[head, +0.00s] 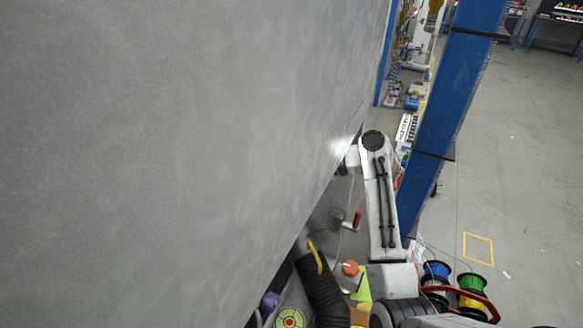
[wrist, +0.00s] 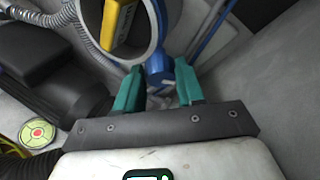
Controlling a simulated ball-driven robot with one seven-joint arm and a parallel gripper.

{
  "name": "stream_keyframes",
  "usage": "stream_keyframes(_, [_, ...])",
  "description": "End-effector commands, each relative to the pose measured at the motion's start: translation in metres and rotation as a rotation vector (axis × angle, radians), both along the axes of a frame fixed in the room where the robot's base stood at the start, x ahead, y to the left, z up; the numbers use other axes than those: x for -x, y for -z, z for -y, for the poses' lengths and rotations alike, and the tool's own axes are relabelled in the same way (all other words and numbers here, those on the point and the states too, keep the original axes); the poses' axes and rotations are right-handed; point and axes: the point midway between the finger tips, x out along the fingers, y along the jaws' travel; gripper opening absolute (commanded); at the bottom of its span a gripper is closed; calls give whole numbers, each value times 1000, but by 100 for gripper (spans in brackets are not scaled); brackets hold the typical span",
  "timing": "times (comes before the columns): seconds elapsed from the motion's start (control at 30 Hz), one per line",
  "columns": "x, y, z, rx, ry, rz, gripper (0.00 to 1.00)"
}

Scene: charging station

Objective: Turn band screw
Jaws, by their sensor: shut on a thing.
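In the wrist view, my gripper (wrist: 159,66) has two teal fingers, one on each side of a blue screw piece (wrist: 157,73). The fingers are shut on it. The blue piece sits at the lower right of a round grey band (wrist: 153,43), which forms a ring at the top of the view. A yellow object (wrist: 116,22) with dark markings shows through the ring. The exact contact at the fingertips is small and partly shaded. In the head view, my gripper and the band are hidden behind a large grey surface.
A grey corrugated hose (wrist: 40,17) lies left of the band. A green and red round button (wrist: 37,133) is at lower left. In the head view, the grey surface (head: 180,140) fills the left, a blue post (head: 447,90) stands right, and cable spools (head: 470,290) stand lower right.

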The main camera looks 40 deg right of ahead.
Motion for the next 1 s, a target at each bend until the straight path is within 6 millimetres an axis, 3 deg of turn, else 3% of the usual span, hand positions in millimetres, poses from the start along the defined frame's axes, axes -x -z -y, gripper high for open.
stream_keyframes(0.07, [1, 3, 1, 0, 1, -5, 8])
stream_keyframes(0.1, [1, 3, 1, 0, 1, -5, 40])
stream_keyframes(0.33, [0, 1, 0, 1, 1, -2, 62])
stream_keyframes(0.77, [0, 1, 0, 5, 0, 5, 63])
stream_keyframes(1.0, [2, 3, -1, 91, 0, 118, 63])
